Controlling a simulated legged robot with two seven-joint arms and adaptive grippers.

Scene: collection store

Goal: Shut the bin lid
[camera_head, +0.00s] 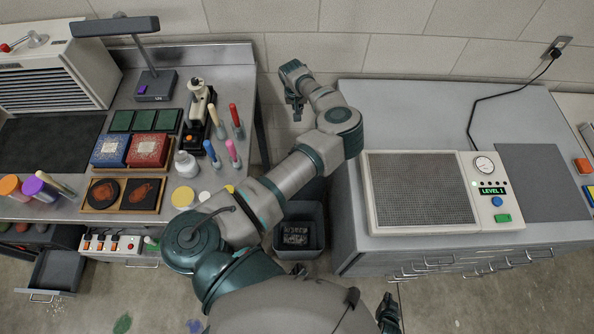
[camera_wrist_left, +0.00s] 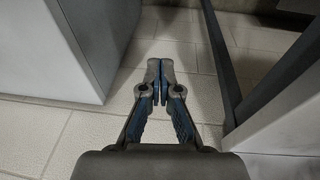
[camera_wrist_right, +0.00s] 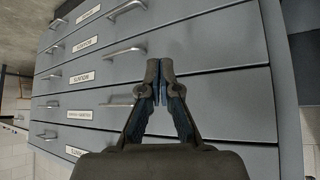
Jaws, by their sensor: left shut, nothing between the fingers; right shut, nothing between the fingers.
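The grey bin (camera_head: 312,246) stands on the floor between the two benches, partly behind my left arm. Its top shows open at the front, with light scraps inside. I cannot make out the lid clearly behind the arm. My left gripper (camera_head: 297,109) is beyond the bin, near the wall in the gap between the benches; the left wrist view shows its fingers (camera_wrist_left: 156,75) shut and empty. My right gripper (camera_head: 389,310) is low at the bottom of the head view, apart from the bin. In the right wrist view its fingers (camera_wrist_right: 158,75) are shut, before the drawers.
The right drawer cabinet (camera_wrist_right: 210,90) flanks the bin and carries a device with a mesh plate (camera_head: 420,190). The left bench (camera_head: 225,75) holds bottles, boxes and a lamp. An open drawer (camera_head: 60,275) juts out at lower left. Floor is clear in front of the bin.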

